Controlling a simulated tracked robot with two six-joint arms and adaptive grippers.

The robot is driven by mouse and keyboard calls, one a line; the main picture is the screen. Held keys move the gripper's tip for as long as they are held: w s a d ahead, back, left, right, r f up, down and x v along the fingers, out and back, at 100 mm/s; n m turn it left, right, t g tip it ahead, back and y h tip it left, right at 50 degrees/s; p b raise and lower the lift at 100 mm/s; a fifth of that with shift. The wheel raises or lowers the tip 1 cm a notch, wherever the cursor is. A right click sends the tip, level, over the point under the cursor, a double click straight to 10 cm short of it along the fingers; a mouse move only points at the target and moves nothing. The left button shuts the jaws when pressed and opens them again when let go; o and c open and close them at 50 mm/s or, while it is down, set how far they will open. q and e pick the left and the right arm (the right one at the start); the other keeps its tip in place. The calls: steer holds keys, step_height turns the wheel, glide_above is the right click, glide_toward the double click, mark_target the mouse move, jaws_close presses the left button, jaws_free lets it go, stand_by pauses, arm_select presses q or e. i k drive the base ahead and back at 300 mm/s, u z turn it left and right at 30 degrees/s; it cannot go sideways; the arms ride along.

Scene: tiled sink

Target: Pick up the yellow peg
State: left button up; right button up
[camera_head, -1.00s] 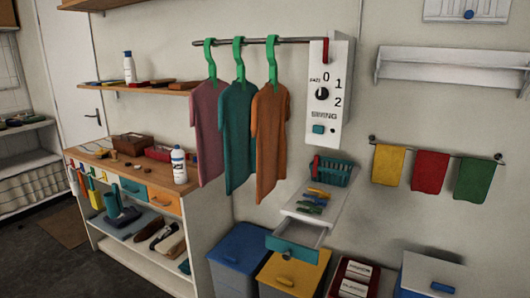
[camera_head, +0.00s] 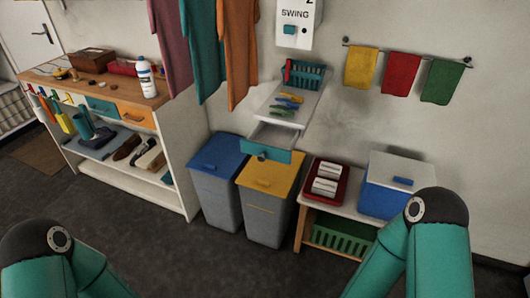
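Several small pegs lie in a cluster on the white shelf (camera_head: 304,105) on the wall, right of the hanging shirts. The yellow peg (camera_head: 291,97) is at the far side of the cluster, close to the teal basket (camera_head: 307,75). Blue and green pegs (camera_head: 280,110) lie just in front of it. The pegs are small in the picture, so their fine shape is unclear. Teal links of both my arms show at the bottom left and bottom right. Neither gripper is in the picture.
An open drawer (camera_head: 272,138) sticks out below the shelf. Beneath stand a blue-lidded bin (camera_head: 216,152) and a yellow-lidded bin (camera_head: 270,175). A low bench at right holds a red tray (camera_head: 343,185) and a blue box (camera_head: 397,183). The floor in front is clear.

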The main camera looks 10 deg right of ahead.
mark_target(294, 98)
steer(key=k, duration=0.45)
steer(key=z, duration=0.6)
steer(key=i, duration=1.55)
steer(key=u, duration=0.85)
